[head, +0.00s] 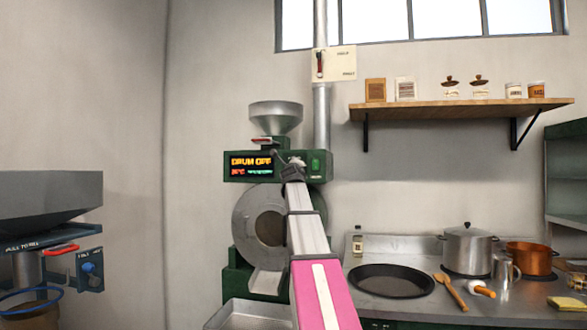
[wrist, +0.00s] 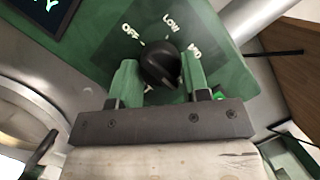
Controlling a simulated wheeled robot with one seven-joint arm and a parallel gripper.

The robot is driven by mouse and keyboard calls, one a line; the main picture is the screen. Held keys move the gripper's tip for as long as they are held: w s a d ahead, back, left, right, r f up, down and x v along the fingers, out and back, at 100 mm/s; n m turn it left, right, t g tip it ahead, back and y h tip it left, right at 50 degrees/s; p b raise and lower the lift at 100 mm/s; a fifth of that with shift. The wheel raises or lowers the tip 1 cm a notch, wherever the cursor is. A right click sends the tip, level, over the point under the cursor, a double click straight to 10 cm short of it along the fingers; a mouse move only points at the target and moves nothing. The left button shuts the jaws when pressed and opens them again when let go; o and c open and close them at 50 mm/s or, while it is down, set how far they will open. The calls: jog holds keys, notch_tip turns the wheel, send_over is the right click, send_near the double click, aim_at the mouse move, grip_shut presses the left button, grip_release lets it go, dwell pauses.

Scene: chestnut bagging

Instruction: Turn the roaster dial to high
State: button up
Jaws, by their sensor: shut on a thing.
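The roaster (head: 238,178) stands at the middle of the head view, a green machine with a metal hopper and round drum. Its display (head: 251,164) reads DRUM OFF. The roaster dial (wrist: 160,62) is a black knob on the green panel in the wrist view. OFF, LOW and a partly covered label like MED are printed around it; a HIGH label cannot be made out. My gripper (wrist: 159,78) is shut on the dial, with one green finger on each side. Which label the dial points to is not clear. In the head view my gripper (head: 295,164) covers the dial.
A green switch (head: 315,163) sits right of the dial. A metal tray (head: 250,315) is below the drum. A grey hopper machine (head: 50,200) stands at left. The counter at right holds a dark pan (head: 391,281) and pots (head: 468,248). A wooden shelf (head: 460,109) hangs above.

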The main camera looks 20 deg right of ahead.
dwell(0.4)
jog(key=o, duration=0.9)
jog(key=shift+s, duration=0.1)
jog(key=v, duration=1)
jog(key=shift+s+a+f, duration=0.15)
jog(key=shift+s+a, duration=0.05)
jog(key=shift+s, duration=0.05)
